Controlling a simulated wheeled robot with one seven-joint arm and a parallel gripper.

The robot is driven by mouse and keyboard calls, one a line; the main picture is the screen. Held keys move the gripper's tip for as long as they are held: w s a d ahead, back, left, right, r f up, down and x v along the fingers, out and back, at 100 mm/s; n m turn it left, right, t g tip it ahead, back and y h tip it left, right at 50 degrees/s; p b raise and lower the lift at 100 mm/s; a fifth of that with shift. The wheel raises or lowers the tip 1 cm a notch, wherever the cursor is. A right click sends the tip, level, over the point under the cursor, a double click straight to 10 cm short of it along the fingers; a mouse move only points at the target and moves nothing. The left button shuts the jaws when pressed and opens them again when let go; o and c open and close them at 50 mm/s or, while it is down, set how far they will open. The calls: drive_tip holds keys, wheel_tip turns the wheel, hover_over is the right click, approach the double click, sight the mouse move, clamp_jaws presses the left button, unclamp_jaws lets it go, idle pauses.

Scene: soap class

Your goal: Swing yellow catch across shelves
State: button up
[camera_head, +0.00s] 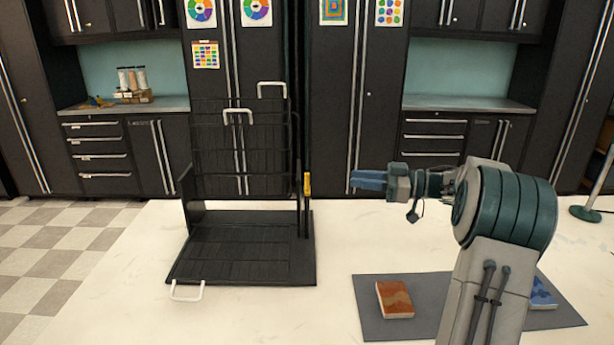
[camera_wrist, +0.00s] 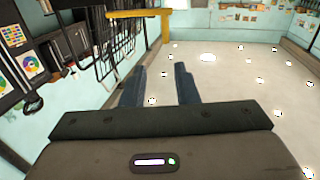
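The yellow catch (camera_head: 307,184) stands upright on the right post of a black wire rack (camera_head: 240,150). In the wrist view the yellow catch (camera_wrist: 138,14) shows as a bar across the top, beyond my fingertips. The rack's lowest shelf (camera_head: 235,252) lies flat, with a white handle at its front. Upper wire shelves stand folded up, with two white handles (camera_head: 270,84) showing. My gripper (camera_head: 354,181) is right of the catch, apart from it, with blue fingers pointing left. In the wrist view my gripper (camera_wrist: 160,68) is open, with nothing between its fingers.
A grey mat (camera_head: 375,325) lies on the pale worktop at front right. A brown-orange soap bar (camera_head: 395,299) and a blue one (camera_head: 542,293), partly behind my arm, lie on it. Dark cabinets (camera_head: 345,130) stand behind. The worktop between rack and mat is clear.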

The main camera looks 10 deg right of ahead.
sight(307, 190)
drive_tip(key=shift+g, duration=0.4)
drive_tip(key=p+x, duration=0.2)
drive_tip(key=x, duration=1.1)
drive_tip(key=shift+s+a, duration=0.15)
drive_tip(key=shift+a, duration=0.1)
clamp_jaws()
